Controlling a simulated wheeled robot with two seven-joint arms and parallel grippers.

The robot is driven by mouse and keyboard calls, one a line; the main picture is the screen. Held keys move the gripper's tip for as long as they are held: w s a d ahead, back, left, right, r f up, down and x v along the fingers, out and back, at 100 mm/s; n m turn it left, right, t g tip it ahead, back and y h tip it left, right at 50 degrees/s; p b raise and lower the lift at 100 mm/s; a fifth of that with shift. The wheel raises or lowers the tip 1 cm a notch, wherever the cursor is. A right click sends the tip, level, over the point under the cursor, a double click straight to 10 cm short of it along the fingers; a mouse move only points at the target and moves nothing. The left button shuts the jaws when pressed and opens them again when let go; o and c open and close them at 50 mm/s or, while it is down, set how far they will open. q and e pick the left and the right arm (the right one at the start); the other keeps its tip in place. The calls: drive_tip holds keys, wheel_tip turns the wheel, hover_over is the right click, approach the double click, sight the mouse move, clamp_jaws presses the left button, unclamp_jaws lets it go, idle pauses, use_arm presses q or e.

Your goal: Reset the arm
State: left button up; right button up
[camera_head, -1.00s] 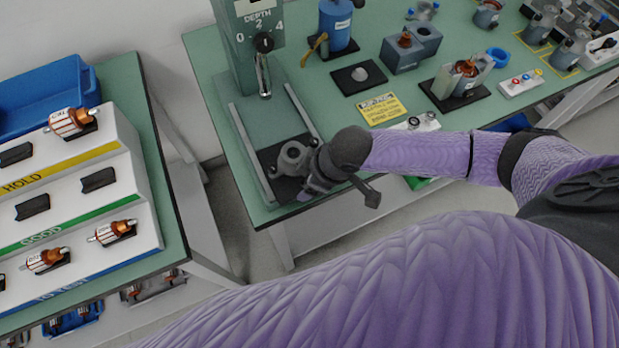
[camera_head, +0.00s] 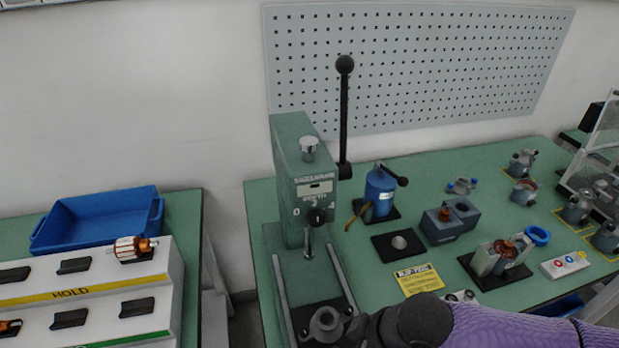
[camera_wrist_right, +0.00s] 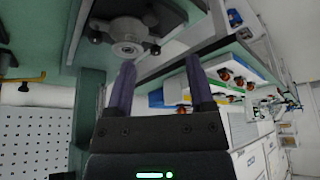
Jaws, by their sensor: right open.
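My right arm (camera_head: 500,328) comes in from the lower right of the head view, in a purple sleeve. Its dark wrist (camera_head: 425,318) is just right of a grey metal housing (camera_head: 325,322) on the press base. In the right wrist view my right gripper (camera_wrist_right: 160,66) is open, with nothing between its two fingers. The housing (camera_wrist_right: 127,38) shows there beyond the left finger, apart from it as far as I can tell. In the head view the fingers are largely hidden by the wrist and the lower edge. My left gripper is in neither view.
The green press (camera_head: 302,185) stands left of the wrist, its black lever (camera_head: 344,120) upright. A blue canister (camera_head: 380,192), a grey block (camera_head: 450,220) and a fixture (camera_head: 497,262) stand on the right bench. A stepped rack (camera_head: 95,290) and blue bin (camera_head: 98,220) are on the left.

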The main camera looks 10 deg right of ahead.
drive_tip(key=s+a+r+m+t+y, duration=0.1)
drive_tip(key=s+a+r+t, duration=0.15)
drive_tip(key=a, duration=0.45)
drive_tip(key=s+d+f+m+g+h, duration=0.2)
drive_tip(key=s+d+f+m+h, duration=0.15)
drive_tip(key=s+d+m, duration=0.4)
wheel_tip(320, 180, down, 19)
drive_tip(key=s+n+g+b, duration=0.1)
drive_tip(key=g+b, duration=0.1)
drive_tip(key=b, duration=0.2)
use_arm(q)
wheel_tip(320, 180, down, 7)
drive_tip(key=b, duration=0.3)
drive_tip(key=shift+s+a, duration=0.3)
use_arm(e)
drive_tip(key=s+d+f+h, duration=0.1)
drive_tip(key=s+d+f, duration=0.2)
drive_tip(key=s+f, duration=1.1)
drive_tip(key=shift+s+d+f+g, duration=0.25)
drive_tip(key=shift+d+f+g, duration=0.2)
drive_tip(key=shift+f, duration=0.45)
drive_tip(key=shift+n, duration=0.25)
